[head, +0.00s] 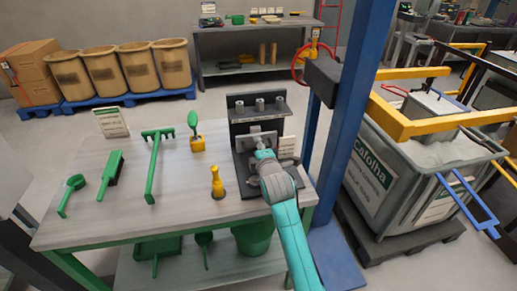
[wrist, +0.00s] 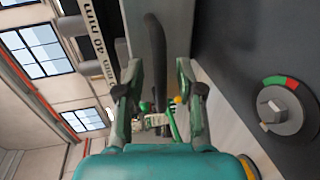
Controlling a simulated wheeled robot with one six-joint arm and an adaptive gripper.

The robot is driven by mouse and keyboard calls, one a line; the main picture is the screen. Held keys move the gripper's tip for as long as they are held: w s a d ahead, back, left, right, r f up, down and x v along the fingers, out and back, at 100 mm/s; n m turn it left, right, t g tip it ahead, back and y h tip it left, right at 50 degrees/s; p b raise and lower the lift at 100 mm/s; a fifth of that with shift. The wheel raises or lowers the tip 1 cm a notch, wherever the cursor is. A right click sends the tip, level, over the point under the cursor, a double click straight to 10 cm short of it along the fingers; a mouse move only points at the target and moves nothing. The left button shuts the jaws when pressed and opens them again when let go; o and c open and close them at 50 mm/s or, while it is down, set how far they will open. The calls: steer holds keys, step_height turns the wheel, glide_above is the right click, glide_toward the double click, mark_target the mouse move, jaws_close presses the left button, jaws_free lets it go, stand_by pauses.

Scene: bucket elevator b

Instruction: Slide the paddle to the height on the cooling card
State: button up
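My gripper (wrist: 158,92) is open in the wrist view, its two green fingers apart. A narrow dark bar (wrist: 155,45) shows in the gap between them and touches neither finger visibly; I cannot tell whether it is the paddle. In the head view my gripper (head: 263,153) is at the front of a black upright stand (head: 241,104) with a grey plate (head: 262,138) on it. The gripper hides part of the stand. A white card (head: 287,148) shows right of the plate, and another card (head: 111,122) stands at the table's back left; their text is unreadable.
A grey knob (wrist: 281,108) with a green and red dial is at right in the wrist view. The table (head: 120,215) carries green tools and a yellow-handled tool (head: 217,183) left of the stand. A blue post (head: 352,110) rises close on the right.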

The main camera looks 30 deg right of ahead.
steer(key=v, duration=1.2)
stand_by(0.4)
steer(key=s+a+f+m+y, duration=0.2)
steer(key=s+a+f+m, duration=0.15)
steer(key=s+f, duration=0.55)
steer(key=s+a+f+m+y, duration=0.1)
steer(key=s+a+f+m, duration=0.3)
steer(key=s, duration=0.9)
steer(key=s+a+r+m+y, duration=0.1)
steer(key=s+a+m, duration=0.1)
steer(key=s, duration=0.9)
steer(key=s+a+r+m, duration=0.1)
steer(key=s+a+m, duration=0.2)
steer(key=s, duration=0.8)
steer(key=shift+m+y, duration=0.4)
steer(key=shift+m, duration=0.55)
